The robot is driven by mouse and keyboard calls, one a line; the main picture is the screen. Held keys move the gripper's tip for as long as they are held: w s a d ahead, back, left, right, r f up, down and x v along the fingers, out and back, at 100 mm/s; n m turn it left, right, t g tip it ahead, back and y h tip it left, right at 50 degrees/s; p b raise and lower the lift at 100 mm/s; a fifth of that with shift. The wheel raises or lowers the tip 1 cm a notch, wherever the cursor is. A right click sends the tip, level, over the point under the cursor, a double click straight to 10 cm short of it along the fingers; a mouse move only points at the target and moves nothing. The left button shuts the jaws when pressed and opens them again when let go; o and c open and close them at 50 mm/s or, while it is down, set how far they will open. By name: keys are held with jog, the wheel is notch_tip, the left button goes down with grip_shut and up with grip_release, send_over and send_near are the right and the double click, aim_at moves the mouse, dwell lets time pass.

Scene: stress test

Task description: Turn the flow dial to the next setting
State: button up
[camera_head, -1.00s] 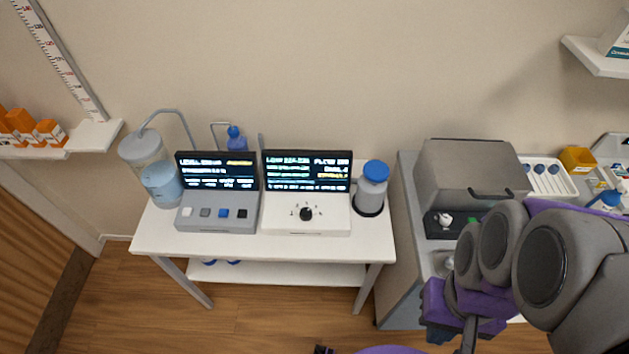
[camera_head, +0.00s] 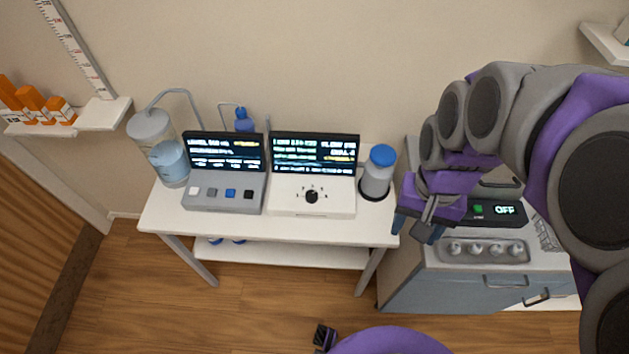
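The flow dial is a small black knob (camera_head: 312,197) on the sloped front of a white console (camera_head: 333,208), with tick marks around its upper side. Its pointer direction is too small to read surely. A dark screen (camera_head: 315,153) with blurred text stands behind it on the console. My gripper (camera_head: 420,232) is to the right of the console, near the right end of the white table, apart from the dial. It points downward with blue-grey fingertips. A gap seems to show between the fingers, and nothing is seen held.
A grey console (camera_head: 224,193) with several buttons stands left of the white one. A blue-capped bottle (camera_head: 377,173) stands right of it, between the dial and my gripper. A water vessel (camera_head: 160,150) is at the table's left. A grey cabinet (camera_head: 470,275) stands right.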

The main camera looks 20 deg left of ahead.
jog(key=shift+o, duration=1)
jog(key=w+a+f+m, duration=0.1)
jog(key=w+a+f, duration=0.3)
jog(key=w+a, duration=0.7)
jog(key=shift+w+a, duration=0.15)
jog(key=shift+w, duration=0.35)
jog(key=m+t+p, duration=0.1)
jog(key=m, duration=0.1)
send_over(312, 194)
notch_tip(312, 194, down, 9)
notch_tip(312, 194, down, 18)
jog(key=shift+a+r+b, duration=0.1)
jog(key=shift+b, duration=0.9)
jog(key=shift+c, duration=0.2)
jog(key=c, duration=1)
